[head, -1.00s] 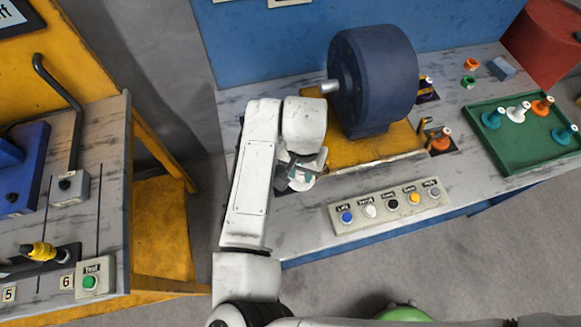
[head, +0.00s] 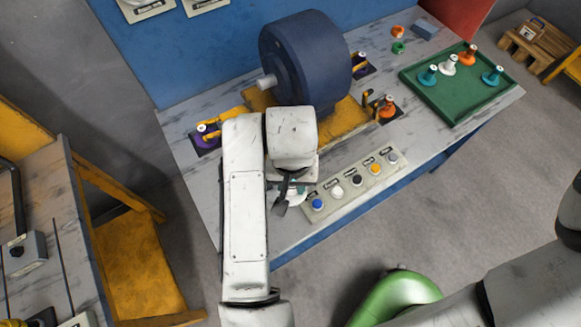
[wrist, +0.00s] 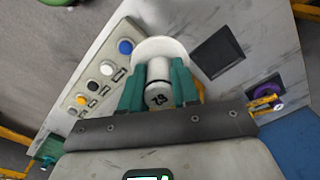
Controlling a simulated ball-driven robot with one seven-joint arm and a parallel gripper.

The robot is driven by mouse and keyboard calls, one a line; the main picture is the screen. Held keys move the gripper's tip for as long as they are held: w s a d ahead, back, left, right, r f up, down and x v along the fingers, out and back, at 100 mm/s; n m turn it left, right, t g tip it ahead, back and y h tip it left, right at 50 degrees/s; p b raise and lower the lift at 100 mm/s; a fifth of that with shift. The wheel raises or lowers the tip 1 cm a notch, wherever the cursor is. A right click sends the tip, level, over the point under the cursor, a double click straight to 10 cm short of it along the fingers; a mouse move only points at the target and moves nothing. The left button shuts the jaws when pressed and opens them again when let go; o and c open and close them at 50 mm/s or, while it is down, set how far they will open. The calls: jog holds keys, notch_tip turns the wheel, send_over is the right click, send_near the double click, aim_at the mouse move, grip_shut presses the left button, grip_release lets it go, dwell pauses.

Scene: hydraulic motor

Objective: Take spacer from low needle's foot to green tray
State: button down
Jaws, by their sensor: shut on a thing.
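In the wrist view, a white spacer (wrist: 158,72) with a wide round flange and dark markings on its end sits between the teal fingertips of my gripper (wrist: 158,88). My gripper is shut on it. In the head view, my gripper (head: 288,190) is over the front of the bench, beside the button panel's left end, with the spacer partly hidden under it. A bare dark square pad (wrist: 217,52) shows near the spacer in the wrist view. The green tray (head: 465,98) lies at the bench's right end, holding several teal, white and orange spacers. I cannot tell which needle is low.
A large blue motor (head: 312,60) stands on a yellow base behind my gripper. The button panel (head: 355,185) runs along the front edge. A purple spacer (head: 207,130) and an orange spacer (head: 387,107) stand at the base's corners. Loose nuts (head: 397,46) lie behind the tray.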

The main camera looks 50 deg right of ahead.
jog(key=shift+r+p, duration=0.2)
jog(key=shift+p, duration=0.65)
jog(key=shift+f, duration=0.1)
jog(key=shift+s+a, duration=0.15)
jog(key=shift+s, duration=0.1)
jog(key=s+a+p, duration=0.4)
jog(key=s, duration=0.9)
jog(key=s+d+p, duration=0.1)
jog(key=s+d, duration=0.1)
jog(key=d, duration=0.5)
jog(key=s+d+p, duration=0.2)
jog(key=d, duration=0.5)
jog(key=shift+s, duration=0.4)
jog(key=shift+d+f, duration=0.1)
